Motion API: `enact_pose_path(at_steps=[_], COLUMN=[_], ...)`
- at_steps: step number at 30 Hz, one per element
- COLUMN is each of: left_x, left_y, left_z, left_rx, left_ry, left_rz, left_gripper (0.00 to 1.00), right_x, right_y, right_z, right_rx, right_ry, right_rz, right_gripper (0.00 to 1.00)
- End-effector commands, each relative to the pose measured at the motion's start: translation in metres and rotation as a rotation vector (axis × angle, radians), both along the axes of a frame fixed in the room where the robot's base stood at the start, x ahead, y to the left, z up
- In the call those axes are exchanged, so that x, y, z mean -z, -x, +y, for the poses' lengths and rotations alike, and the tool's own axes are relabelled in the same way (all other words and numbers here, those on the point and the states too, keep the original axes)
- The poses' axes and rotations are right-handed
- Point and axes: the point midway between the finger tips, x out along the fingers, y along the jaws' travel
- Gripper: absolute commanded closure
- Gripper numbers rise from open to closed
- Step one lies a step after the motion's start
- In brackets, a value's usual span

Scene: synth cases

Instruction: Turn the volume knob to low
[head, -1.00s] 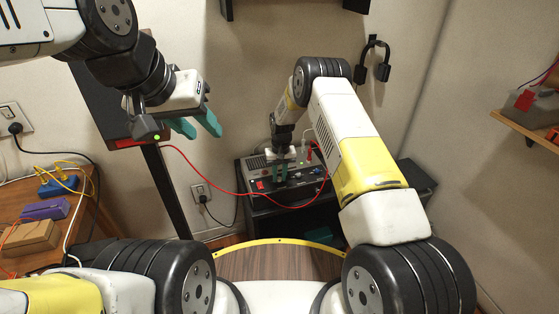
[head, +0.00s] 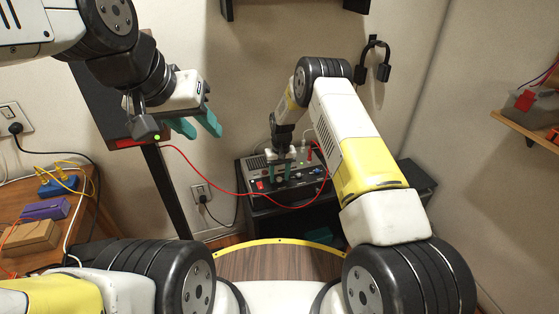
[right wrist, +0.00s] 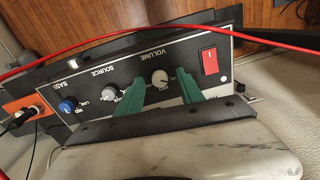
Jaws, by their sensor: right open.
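The volume knob (right wrist: 159,77) is light and round, on the dark front panel of an amplifier box (right wrist: 226,32), under the word VOLUME, which appears upside down. My right gripper (right wrist: 163,84) is open, its green fingertips on either side of the knob; I cannot tell whether they touch it. The knob's setting is not clear. In the head view my right gripper (head: 280,175) is in front of the box (head: 254,164) and hides the knob. My left gripper (head: 201,128) is open and empty, in the air at upper left, well away from the box.
A grey source knob (right wrist: 110,93), a blue bass knob (right wrist: 68,106) and a red switch (right wrist: 208,61) flank the volume knob. A red cable (head: 220,187) hangs across the box front. A wooden bench (head: 78,222) stands at left.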

Motion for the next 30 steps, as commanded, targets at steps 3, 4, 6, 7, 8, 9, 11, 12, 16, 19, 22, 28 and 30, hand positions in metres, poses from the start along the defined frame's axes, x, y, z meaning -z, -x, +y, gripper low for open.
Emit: enact_pose_path(at_steps=[3, 4, 6, 7, 8, 9, 11, 12, 16, 19, 22, 28, 30], left_x=[0.000, 0.000, 0.000, 0.000, 0.000, 0.000, 0.000, 0.000, 0.000, 0.000, 0.000, 0.000, 0.000], left_y=[0.000, 0.000, 0.000, 0.000, 0.000, 0.000, 0.000, 0.000, 0.000, 0.000, 0.000, 0.000, 0.000], left_z=[0.000, 0.000, 0.000, 0.000, 0.000, 0.000, 0.000, 0.000, 0.000, 0.000, 0.000, 0.000, 0.000], left_rx=[0.000, 0.000, 0.000, 0.000, 0.000, 0.000, 0.000, 0.000, 0.000, 0.000, 0.000, 0.000, 0.000], left_ry=[0.000, 0.000, 0.000, 0.000, 0.000, 0.000, 0.000, 0.000, 0.000, 0.000, 0.000, 0.000, 0.000], left_rz=[0.000, 0.000, 0.000, 0.000, 0.000, 0.000, 0.000, 0.000, 0.000, 0.000, 0.000, 0.000, 0.000], left_gripper=[0.64, 0.64, 0.64, 0.64, 0.64, 0.64, 0.64, 0.64, 0.64, 0.64, 0.64, 0.64, 0.64], right_x=[-0.002, -0.005, -0.013, -0.017, -0.022, -0.030, -0.041, -0.048, -0.066, -0.074, -0.078, -0.078, -0.079], right_y=[0.000, -0.001, -0.001, -0.002, -0.001, -0.001, -0.001, -0.002, -0.001, -0.001, -0.001, -0.001, -0.001], right_z=[0.000, 0.000, 0.000, 0.000, -0.001, -0.001, -0.001, -0.001, -0.002, -0.003, -0.003, -0.003, -0.003], right_rx=[0.000, 0.000, 0.000, 0.000, 0.000, 0.000, 0.000, 0.000, 0.000, 0.000, 0.000, 0.000, 0.000], right_ry=[0.000, 0.000, -0.001, -0.001, -0.001, -0.001, -0.001, -0.001, -0.001, 0.000, 0.000, 0.000, 0.000], right_rz=[-0.001, -0.001, -0.004, -0.004, -0.004, -0.003, -0.003, -0.004, -0.002, -0.001, 0.001, 0.001, 0.000], right_gripper=[0.56, 0.56, 0.56, 0.56, 0.56, 0.56, 0.56, 0.56, 0.56, 0.56, 0.56, 0.56, 0.56])
